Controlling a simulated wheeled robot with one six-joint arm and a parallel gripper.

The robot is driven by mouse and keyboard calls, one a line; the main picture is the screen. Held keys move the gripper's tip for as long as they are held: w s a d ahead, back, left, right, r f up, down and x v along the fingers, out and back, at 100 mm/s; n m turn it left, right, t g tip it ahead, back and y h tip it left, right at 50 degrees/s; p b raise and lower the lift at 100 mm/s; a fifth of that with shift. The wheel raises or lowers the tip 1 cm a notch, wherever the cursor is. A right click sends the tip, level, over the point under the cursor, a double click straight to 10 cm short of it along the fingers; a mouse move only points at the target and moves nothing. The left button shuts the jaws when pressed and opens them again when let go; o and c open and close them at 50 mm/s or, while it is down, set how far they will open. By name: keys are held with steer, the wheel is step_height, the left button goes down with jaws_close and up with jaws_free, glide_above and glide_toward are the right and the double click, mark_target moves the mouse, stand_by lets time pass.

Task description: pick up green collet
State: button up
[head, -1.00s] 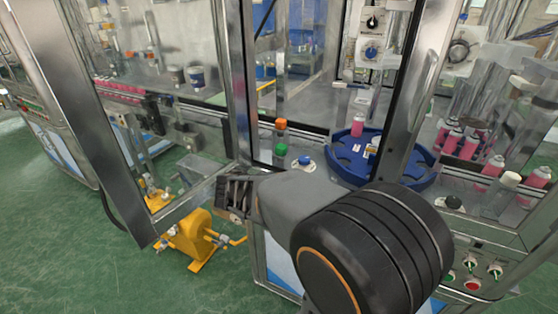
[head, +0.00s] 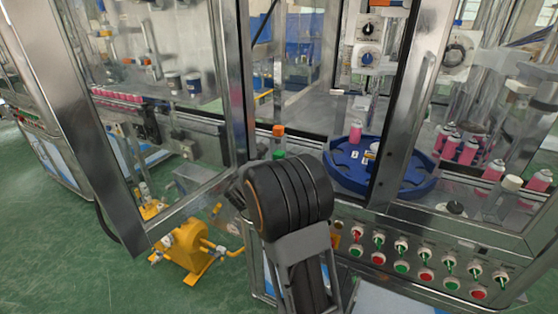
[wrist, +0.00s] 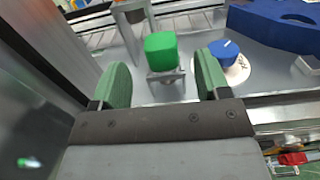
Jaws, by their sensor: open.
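The green collet (wrist: 161,52) is a small green block-like piece on a metal holder, seen in the wrist view straight ahead between my fingers. In the head view the green collet (head: 279,154) shows only as a small patch above my arm, with the rest hidden. My gripper (wrist: 162,85) is open, with its two green-padded fingers apart on either side of the collet's line. The collet lies beyond the fingertips, and no contact shows. In the head view my arm hides the gripper.
An orange piece (head: 279,131) stands just behind the green collet. A blue knob on a white disc (wrist: 226,52) is close by my right finger. A large blue rotary tray (head: 340,182) is to the right. A metal door frame (wrist: 40,55) rises close at the left.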

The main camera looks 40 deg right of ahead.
mark_target(280, 151)
steer(key=shift+p+x, duration=0.55)
steer(key=shift+x, duration=2.6)
steer(key=shift+s, duration=0.1)
steer(key=c, duration=1.2)
steer(key=shift+o, duration=0.2)
steer(key=shift+r, duration=0.1)
steer(key=shift+r, duration=0.1)
